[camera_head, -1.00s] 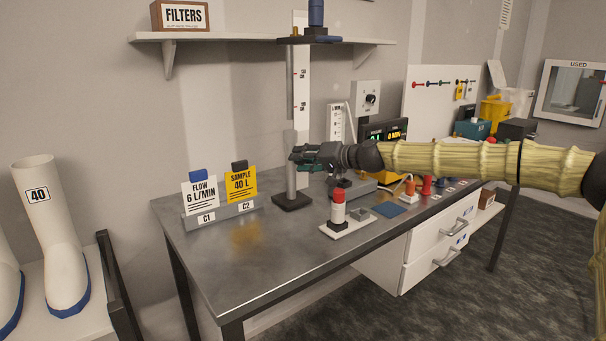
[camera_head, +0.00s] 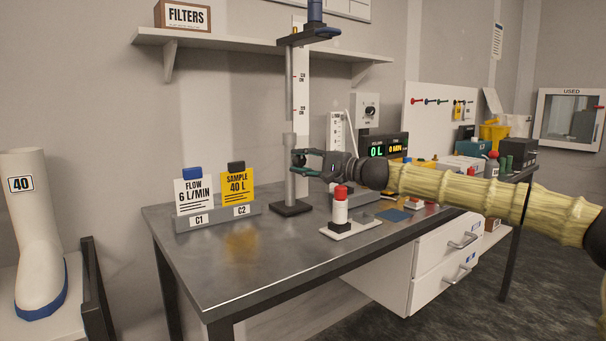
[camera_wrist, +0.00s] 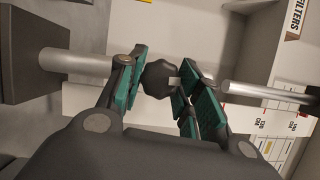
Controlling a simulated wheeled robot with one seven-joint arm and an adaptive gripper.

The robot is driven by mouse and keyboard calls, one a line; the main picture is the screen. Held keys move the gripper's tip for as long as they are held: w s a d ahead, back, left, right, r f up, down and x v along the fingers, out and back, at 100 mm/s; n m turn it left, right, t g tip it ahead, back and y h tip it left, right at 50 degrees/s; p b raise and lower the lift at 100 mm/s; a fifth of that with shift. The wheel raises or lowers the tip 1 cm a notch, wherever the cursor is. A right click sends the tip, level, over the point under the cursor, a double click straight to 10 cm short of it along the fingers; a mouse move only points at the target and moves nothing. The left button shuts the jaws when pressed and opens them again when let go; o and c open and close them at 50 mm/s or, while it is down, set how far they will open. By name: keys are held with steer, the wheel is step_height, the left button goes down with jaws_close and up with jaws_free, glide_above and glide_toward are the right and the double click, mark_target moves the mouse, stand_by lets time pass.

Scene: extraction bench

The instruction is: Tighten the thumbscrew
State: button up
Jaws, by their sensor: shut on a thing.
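The thumbscrew (camera_wrist: 160,78) is a dark, lobed knob. In the wrist view it sits between the green-padded fingers of my gripper (camera_wrist: 158,92), which are shut on it. A small light tab shows on its right side. In the head view my gripper (camera_head: 306,163) is at the middle of the upright stand, and the knob (camera_head: 297,158) is mostly hidden by the fingers. The stand's grey post (camera_head: 290,100) rises from a dark square base (camera_head: 291,208). A dark arm with a blue part (camera_head: 313,30) is at its top.
A white ruled scale (camera_head: 301,75) stands behind the post. A card holder (camera_head: 215,217) with two cards is at left. The bench's front left (camera_head: 240,275) is clear.

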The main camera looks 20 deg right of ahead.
steer(key=shift+d+m+t+b, duration=0.1)
steer(key=shift+m+t+b, duration=0.2)
steer(key=shift+m+b, duration=0.4)
steer(key=o, duration=1)
steer(key=shift+f, duration=0.1)
steer(key=v, duration=1.2)
steer(key=shift+w, duration=0.1)
